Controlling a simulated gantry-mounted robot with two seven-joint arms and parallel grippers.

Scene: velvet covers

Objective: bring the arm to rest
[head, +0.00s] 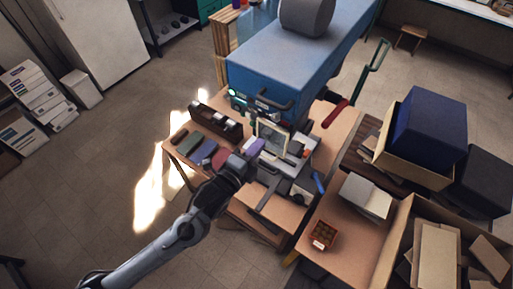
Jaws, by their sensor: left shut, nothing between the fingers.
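My left arm comes in from the lower left and reaches over the wooden table (182,150). My left gripper (257,160) is over the middle of that table, shut and empty. A small purple block (256,146) lies close by its tip; I cannot tell whether they touch. A framed panel (272,138) stands just beyond. My right gripper does not show.
A dark rack (215,121) and flat colored covers (203,151) lie left of the gripper. A large blue box-shaped machine (290,60) stands behind. Boxes (425,135) and a small brown tray (323,233) crowd the right.

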